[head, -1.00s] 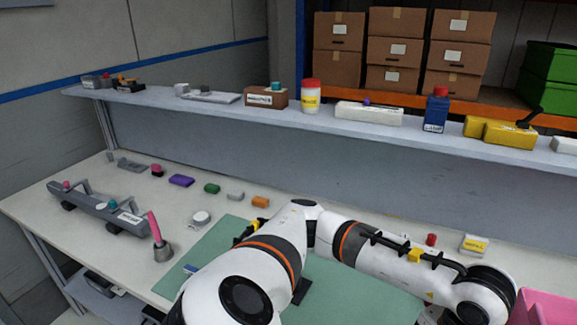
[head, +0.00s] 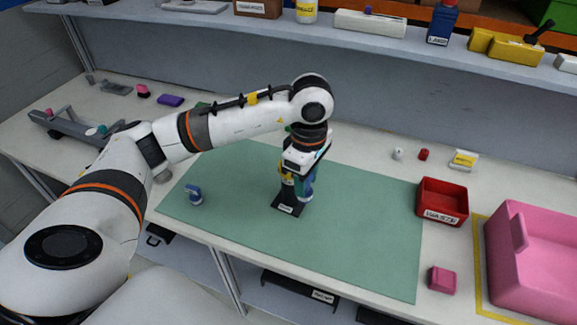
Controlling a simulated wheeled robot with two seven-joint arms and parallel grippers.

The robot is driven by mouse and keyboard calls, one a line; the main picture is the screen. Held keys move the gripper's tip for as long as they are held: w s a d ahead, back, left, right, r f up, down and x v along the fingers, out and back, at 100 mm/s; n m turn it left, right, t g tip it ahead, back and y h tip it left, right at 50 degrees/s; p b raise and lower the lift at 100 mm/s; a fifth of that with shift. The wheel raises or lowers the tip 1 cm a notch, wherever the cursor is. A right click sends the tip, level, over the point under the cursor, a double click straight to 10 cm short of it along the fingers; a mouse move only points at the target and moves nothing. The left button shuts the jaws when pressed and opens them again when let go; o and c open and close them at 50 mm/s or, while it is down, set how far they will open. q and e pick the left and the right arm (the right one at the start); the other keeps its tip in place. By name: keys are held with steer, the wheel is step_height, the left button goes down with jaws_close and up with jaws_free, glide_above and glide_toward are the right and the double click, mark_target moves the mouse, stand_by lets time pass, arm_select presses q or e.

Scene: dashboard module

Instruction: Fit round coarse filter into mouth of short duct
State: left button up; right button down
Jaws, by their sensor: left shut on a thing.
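My left gripper (head: 297,180) reaches down over the green mat (head: 350,240). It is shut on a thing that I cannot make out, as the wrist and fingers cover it. A blue-teal part (head: 306,188) shows at the fingers, above a labelled black base (head: 287,207) on the mat. I cannot tell whether this part is the short duct, nor whether the gripper touches it. I cannot clearly pick out the round coarse filter. My right gripper is not in view.
A small blue piece (head: 194,194) lies on the mat's left. A red waste bin (head: 442,220), a pink block (head: 442,279) and a large pink tub (head: 530,280) stand at the right. A loaded shelf (head: 240,22) runs behind. The mat's right half is clear.

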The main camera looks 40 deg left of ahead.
arm_select(q)
steer(key=w+a+r+n+p, duration=0.1)
steer(key=w+a+r+n, duration=0.25)
steer(key=n, duration=1.05)
steer(key=w+a+r+n+p, duration=0.1)
steer(key=w+a+r+n, duration=0.3)
steer(key=n, duration=1)
steer(key=f+p, duration=0.1)
steer(key=f, duration=0.2)
steer(key=f+p, duration=0.1)
steer(key=f, duration=0.2)
steer(key=a+f+p, duration=0.1)
steer(key=f, duration=0.2)
steer(key=shift+s+f, duration=0.15)
steer(key=shift+f, duration=0.65)
steer(key=shift+a, duration=0.1)
steer(key=shift+f, duration=0.15)
steer(key=o, duration=0.9)
steer(key=shift+o, duration=0.2)
